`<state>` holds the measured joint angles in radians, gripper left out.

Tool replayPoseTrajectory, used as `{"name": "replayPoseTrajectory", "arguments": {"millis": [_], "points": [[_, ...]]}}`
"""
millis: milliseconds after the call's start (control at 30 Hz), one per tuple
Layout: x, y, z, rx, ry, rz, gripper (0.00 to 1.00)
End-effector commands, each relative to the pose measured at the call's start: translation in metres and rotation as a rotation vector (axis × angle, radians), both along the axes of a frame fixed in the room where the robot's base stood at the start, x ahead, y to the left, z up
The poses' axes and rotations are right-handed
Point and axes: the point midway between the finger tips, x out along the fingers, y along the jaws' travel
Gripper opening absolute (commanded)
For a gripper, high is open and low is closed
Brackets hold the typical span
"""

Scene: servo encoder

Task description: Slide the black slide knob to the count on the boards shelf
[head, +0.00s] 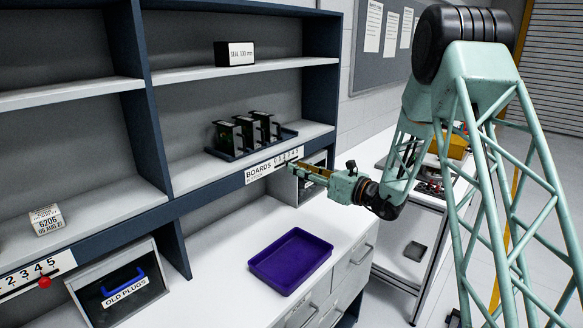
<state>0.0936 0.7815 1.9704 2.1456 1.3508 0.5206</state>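The boards shelf (185,178) holds a dark tray (287,134) with three upright green-and-black boards (228,137) in it. On its front edge is a white strip (258,172) reading BOARDS, with a number scale from 0 to 5. My gripper (291,168) is at the right end of this strip, pointing left toward the shelf edge. Its fingers are small and overlap the strip's end, so I cannot tell whether they are open or touching anything. I cannot make out the black slide knob; it may be hidden by the gripper.
A purple tray (291,262) lies on the white counter below my gripper. A grey bin (304,188) stands behind the gripper. At left are another number strip with a red knob (45,282), and an OLD PLUGS bin (126,290). The counter's front middle is clear.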

Motion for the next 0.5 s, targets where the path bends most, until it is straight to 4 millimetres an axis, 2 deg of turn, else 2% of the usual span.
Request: {"name": "replayPoseTrajectory", "arguments": {"millis": [200, 500], "points": [[0.015, 0.019, 0.000, 0.000, 0.000, 0.002, 0.24], [0.024, 0.028, 0.000, 0.000, 0.000, 0.000, 0.24]]}}
